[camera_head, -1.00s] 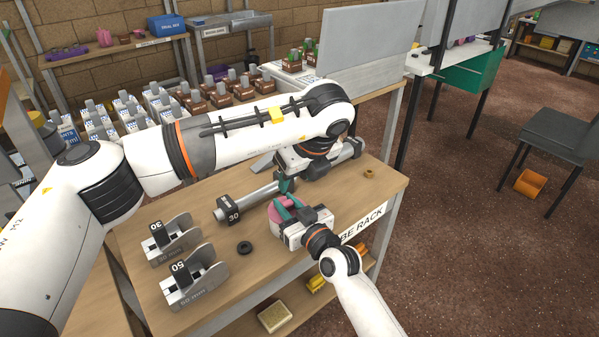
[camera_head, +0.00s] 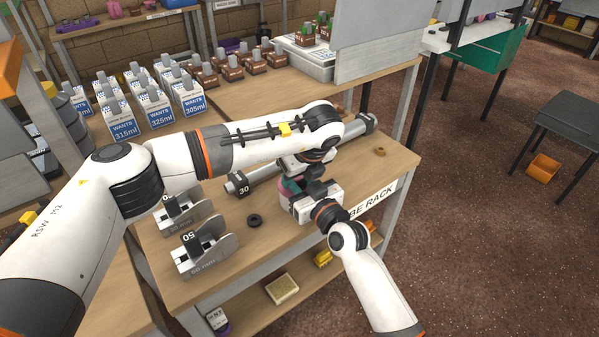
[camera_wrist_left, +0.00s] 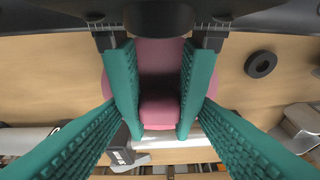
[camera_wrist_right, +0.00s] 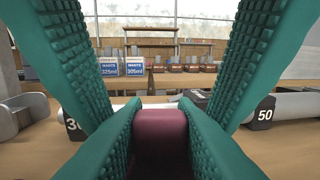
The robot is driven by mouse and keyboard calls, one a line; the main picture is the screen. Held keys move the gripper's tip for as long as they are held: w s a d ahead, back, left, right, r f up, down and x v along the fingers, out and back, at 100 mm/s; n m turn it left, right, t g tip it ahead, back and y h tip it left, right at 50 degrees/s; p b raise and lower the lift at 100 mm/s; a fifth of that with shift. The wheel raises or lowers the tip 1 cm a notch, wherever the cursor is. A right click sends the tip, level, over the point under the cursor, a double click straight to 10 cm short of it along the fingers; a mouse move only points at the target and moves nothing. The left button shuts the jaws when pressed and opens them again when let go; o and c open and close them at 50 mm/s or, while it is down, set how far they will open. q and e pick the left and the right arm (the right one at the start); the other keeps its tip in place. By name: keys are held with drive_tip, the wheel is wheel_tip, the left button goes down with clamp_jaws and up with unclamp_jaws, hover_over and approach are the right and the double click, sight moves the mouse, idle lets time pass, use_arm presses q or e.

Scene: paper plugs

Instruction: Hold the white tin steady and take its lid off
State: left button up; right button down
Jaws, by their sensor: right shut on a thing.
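No white tin shows; a pink, round-edged thing (camera_head: 285,186) is at the grippers over the bench. My right gripper (camera_head: 291,194) is shut on it from the front; in the right wrist view its teal fingers press a mauve rounded body (camera_wrist_right: 161,140). My left gripper (camera_head: 303,176) is directly above. In the left wrist view its fingers (camera_wrist_left: 162,130) stand on either side of a narrower raised pink part (camera_wrist_left: 160,112), with a wider pink rim (camera_wrist_left: 228,88) outside them. Its fingers look open around this part; contact is unclear. The left arm hides much of the thing in the head view.
A grey tube (camera_head: 262,176) with a "30" collar lies behind the grippers. A black ring (camera_head: 254,220), two grey brackets (camera_head: 205,252) and a small brown ring (camera_head: 380,151) are on the bench (camera_head: 270,250). Labelled white cartons (camera_head: 120,122) stand behind.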

use_arm(q)
drive_tip(key=c, duration=0.6)
drive_tip(key=o, duration=0.6)
drive_tip(key=shift+o, duration=0.2)
drive_tip(key=v, duration=1.2)
drive_tip(key=shift+r, duration=0.1)
drive_tip(key=shift+w, duration=0.1)
use_arm(e)
drive_tip(key=c, duration=1.1)
unclamp_jaws()
